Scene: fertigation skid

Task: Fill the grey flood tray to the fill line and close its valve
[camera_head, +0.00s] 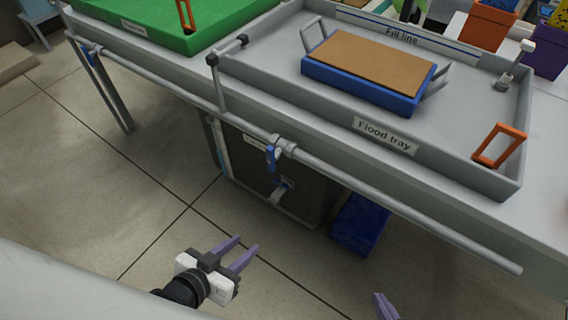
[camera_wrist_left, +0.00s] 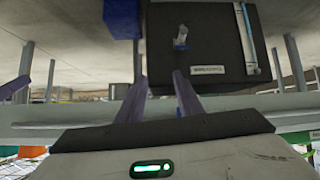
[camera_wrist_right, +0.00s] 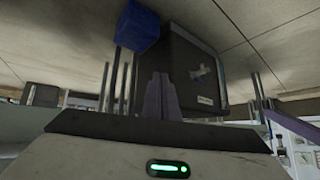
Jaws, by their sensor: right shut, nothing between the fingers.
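The grey flood tray (camera_head: 385,136) stands on the bench with its name label on the front wall. A "Fill line" strip (camera_head: 402,36) runs along its back wall. No water surface is distinguishable in it. A valve with a blue lever (camera_head: 271,157) sits on the pipe below the tray's front; the lever hangs down, across the pipe. My left gripper (camera_head: 247,243) is open and empty, low in front of the bench and apart from the valve. My right gripper (camera_head: 385,305) is shut and empty at the bottom edge, mostly out of the head view; its fingers touch in the right wrist view (camera_wrist_right: 160,77).
A blue block with a brown top (camera_head: 368,65) and wire handles sits in the tray. An orange frame (camera_head: 499,146) stands in its right corner. A green tray (camera_head: 170,22) is at left. Under the bench are a dark tank (camera_head: 270,190) and a blue box (camera_head: 360,223). The front floor is clear.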

